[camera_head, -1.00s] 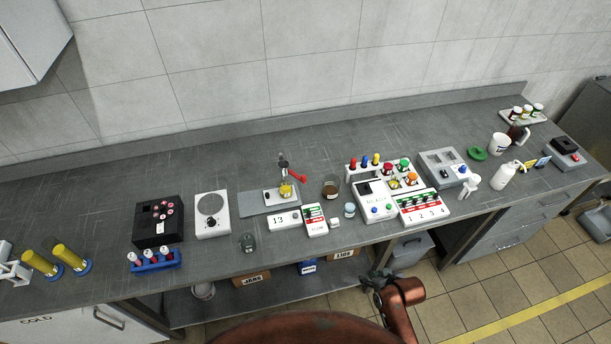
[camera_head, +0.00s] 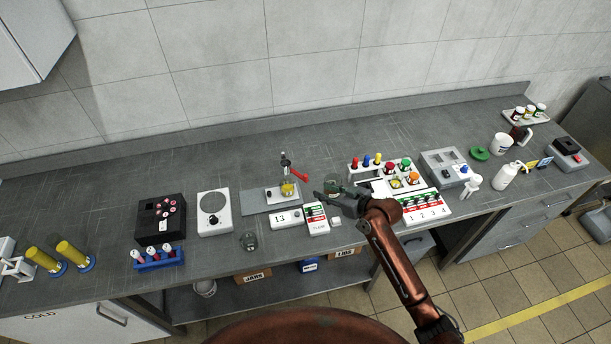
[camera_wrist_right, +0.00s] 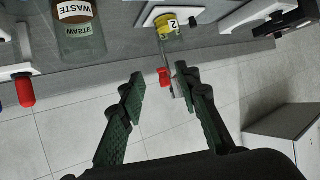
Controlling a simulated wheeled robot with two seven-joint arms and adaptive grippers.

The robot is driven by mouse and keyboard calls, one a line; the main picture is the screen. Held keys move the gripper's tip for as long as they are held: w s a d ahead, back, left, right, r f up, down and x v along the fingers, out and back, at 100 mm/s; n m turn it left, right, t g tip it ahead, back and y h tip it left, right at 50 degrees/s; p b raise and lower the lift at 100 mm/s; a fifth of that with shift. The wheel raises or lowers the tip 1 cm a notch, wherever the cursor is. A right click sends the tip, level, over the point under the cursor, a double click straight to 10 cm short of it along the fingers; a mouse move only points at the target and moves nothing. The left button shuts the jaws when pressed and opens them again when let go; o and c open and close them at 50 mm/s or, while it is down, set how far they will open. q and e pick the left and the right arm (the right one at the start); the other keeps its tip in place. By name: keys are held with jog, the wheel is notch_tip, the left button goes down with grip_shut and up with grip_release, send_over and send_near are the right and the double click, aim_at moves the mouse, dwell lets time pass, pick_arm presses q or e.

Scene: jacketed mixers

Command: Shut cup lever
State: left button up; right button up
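The mixer (camera_head: 281,195) stands on a grey plate towards the middle of the bench. It holds a yellow cup (camera_head: 287,189), which also shows with a "2" label in the wrist view (camera_wrist_right: 167,28). A red lever (camera_head: 299,175) sticks out to the right of the mixer's post; its red end (camera_wrist_right: 165,77) shows in the wrist view. My right gripper (camera_head: 322,197) is over the bench, right of the mixer. In the wrist view its green fingers (camera_wrist_right: 160,74) are apart with nothing gripped, and the red end appears between their tips. My left gripper is out of view.
A jar labelled WASTE (camera_wrist_right: 80,30) stands right of the mixer, partly behind my right gripper in the head view. A rack with coloured caps (camera_head: 379,164) is further right. A number 13 display (camera_head: 286,217) lies in front.

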aim_at(307, 176)
jog(key=shift+n+y, duration=0.3)
jog(key=shift+y, duration=0.1)
jog(key=w+a, duration=0.6)
jog(key=w, duration=0.1)
jog(key=shift+w+a, duration=0.3)
jog(key=shift+c, duration=0.4)
grip_shut()
